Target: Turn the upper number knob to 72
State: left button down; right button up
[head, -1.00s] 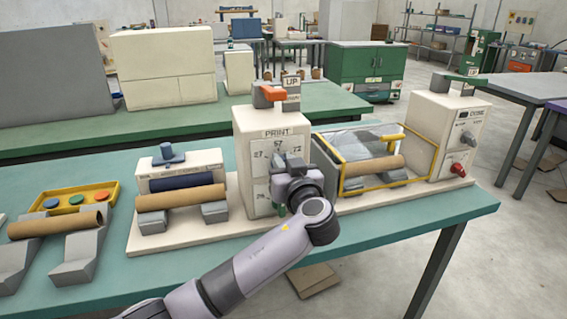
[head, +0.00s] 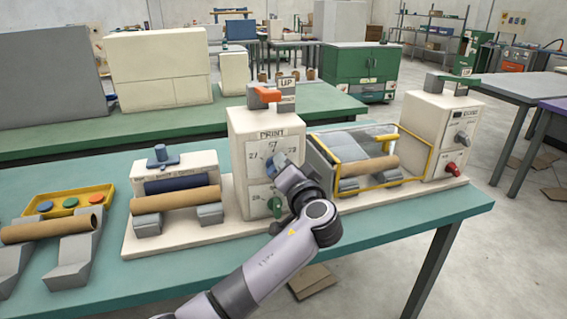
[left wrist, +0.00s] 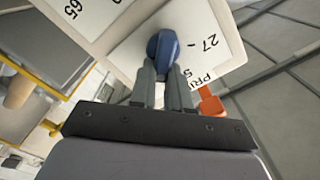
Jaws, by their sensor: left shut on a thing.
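The cream PRINT box (head: 240,165) stands on the bench with two number dials on its front. The upper number knob is blue (head: 279,160); it also shows in the left wrist view (left wrist: 163,47). My left gripper (head: 283,168) is at this knob, with its two grey fingers (left wrist: 163,78) shut on it. I cannot read where the knob points. My right gripper is not in view.
A green knob (head: 275,206) sits just below, close to my left wrist. To the right are a yellow-framed guard (head: 401,170) over a cardboard tube and a cream box (head: 440,130) with a red knob. An orange lever (head: 268,95) tops the PRINT box.

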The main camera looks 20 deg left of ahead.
pick_arm(q)
jog(key=shift+w+d+f+m, duration=0.1)
jog(key=shift+m, duration=1)
jog(key=c, duration=1.1)
grip_release()
jog(key=shift+v, duration=3.65)
jog(key=shift+d+f, duration=0.1)
